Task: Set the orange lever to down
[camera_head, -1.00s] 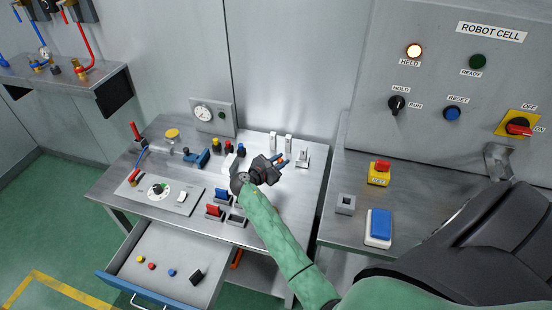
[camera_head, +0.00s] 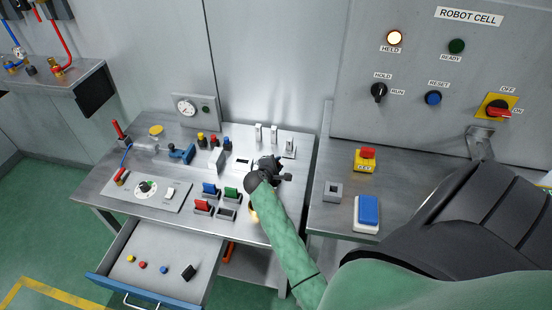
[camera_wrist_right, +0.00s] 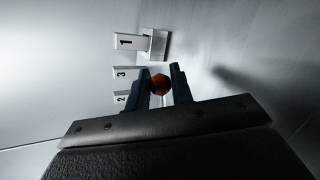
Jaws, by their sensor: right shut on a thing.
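In the right wrist view, the round orange end of the lever (camera_wrist_right: 159,85) sits between the two dark fingers of my right gripper (camera_wrist_right: 160,78), which is shut on it. In the head view, my right gripper (camera_head: 272,168) is over the right part of the table, just in front of the white numbered blocks. There the gripper and forearm hide the lever, so its tilt cannot be told. My left gripper is not in view.
White blocks (camera_head: 274,134) stand behind the gripper. An open drawer (camera_head: 205,262) juts out at the front left. A side bench holds a yellow emergency-stop box (camera_head: 365,160) and a blue button (camera_head: 368,209).

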